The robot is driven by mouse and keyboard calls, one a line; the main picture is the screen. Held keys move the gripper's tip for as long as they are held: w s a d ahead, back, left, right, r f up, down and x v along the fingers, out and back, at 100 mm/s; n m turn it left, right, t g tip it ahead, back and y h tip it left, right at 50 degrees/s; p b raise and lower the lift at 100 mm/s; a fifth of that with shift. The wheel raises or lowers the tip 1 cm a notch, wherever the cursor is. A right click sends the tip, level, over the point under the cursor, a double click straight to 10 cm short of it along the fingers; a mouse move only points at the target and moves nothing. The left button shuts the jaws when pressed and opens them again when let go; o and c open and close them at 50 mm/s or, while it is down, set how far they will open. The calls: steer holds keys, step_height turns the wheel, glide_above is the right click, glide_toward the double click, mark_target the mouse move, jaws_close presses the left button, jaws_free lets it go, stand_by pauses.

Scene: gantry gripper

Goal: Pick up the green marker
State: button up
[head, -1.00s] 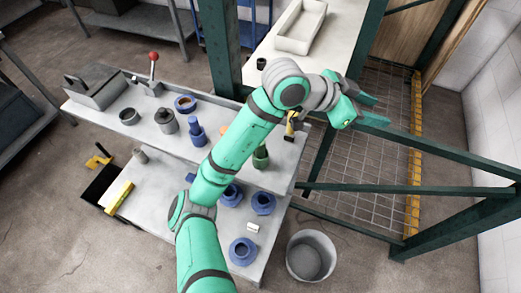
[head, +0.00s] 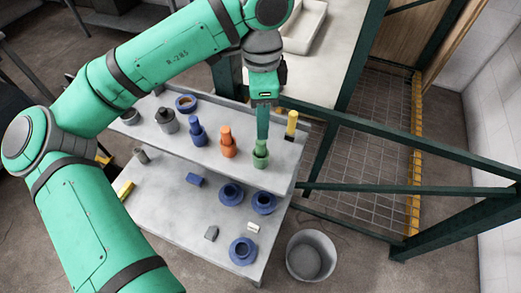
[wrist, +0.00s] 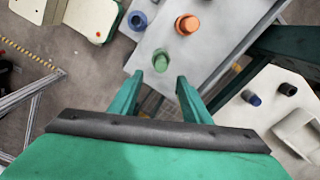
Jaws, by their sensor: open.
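The green marker (head: 260,160) stands upright near the right end of the upper shelf, wide at its base and narrower at the top. My gripper (head: 263,135) points down at it from above, and a finger covers part of its top in the head view. In the wrist view the green marker (wrist: 161,62) appears just beyond and between the tips of my open gripper (wrist: 159,78). The jaws hold nothing. Whether a finger touches the marker cannot be told.
An orange marker (head: 228,143) and a blue one (head: 197,132) stand to the left on the same shelf. A yellow-and-black piece (head: 291,124) stands close on the right. A green frame post and rails (head: 400,145) stand further right.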

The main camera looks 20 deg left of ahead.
mark_target(261, 143)
step_height(261, 143, down, 10)
steer(key=shift+w+a+r, duration=0.1)
steer(key=shift+r, duration=0.05)
steer(key=shift+a+f, duration=0.1)
steer(key=shift+f, duration=0.2)
jaws_close()
steer(key=shift+r, duration=0.15)
